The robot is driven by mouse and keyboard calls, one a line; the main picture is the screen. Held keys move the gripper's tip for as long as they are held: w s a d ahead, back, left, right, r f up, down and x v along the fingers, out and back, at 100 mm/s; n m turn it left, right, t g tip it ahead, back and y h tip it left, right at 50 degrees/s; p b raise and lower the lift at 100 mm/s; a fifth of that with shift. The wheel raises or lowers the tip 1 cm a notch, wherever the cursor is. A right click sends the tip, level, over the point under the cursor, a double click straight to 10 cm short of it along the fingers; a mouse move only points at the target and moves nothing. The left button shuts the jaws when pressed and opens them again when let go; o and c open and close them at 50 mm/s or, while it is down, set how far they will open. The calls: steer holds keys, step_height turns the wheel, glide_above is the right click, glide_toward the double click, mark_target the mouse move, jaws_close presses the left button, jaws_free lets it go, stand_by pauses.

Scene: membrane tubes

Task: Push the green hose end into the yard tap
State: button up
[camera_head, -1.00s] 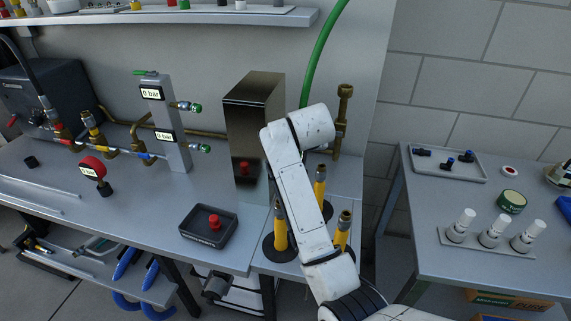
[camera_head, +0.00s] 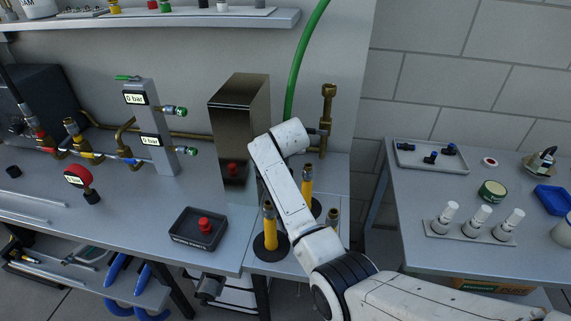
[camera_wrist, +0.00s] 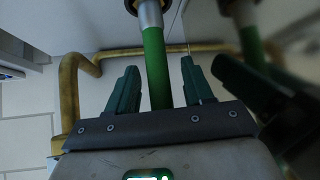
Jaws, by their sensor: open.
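The green hose (camera_head: 303,65) hangs down from above and passes behind my arm in the head view. In the wrist view the green hose (camera_wrist: 156,65) runs between the fingers of my open gripper (camera_wrist: 159,76), with visible gaps on both sides. Its silver metal end (camera_wrist: 150,15) meets a dark brass ring (camera_wrist: 134,6) at the top edge; I cannot tell how deep it sits. An upright brass fitting, which looks like the yard tap (camera_head: 328,110), stands by the wall right of the steel box. My gripper is hidden behind my arm in the head view.
A tall steel box (camera_head: 232,130) stands close left of my arm. Yellow-sleeved hose ends (camera_head: 269,220) stand upright near my arm. Bent brass pipe (camera_wrist: 70,95) runs behind the fingers. A black tray (camera_head: 198,240) with a red knob is on the bench; a side table (camera_head: 440,190) stands right.

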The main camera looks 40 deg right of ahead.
steer(key=shift+w+d+f, duration=0.1)
steer(key=shift+w+f, duration=0.05)
jaws_close()
stand_by(0.4)
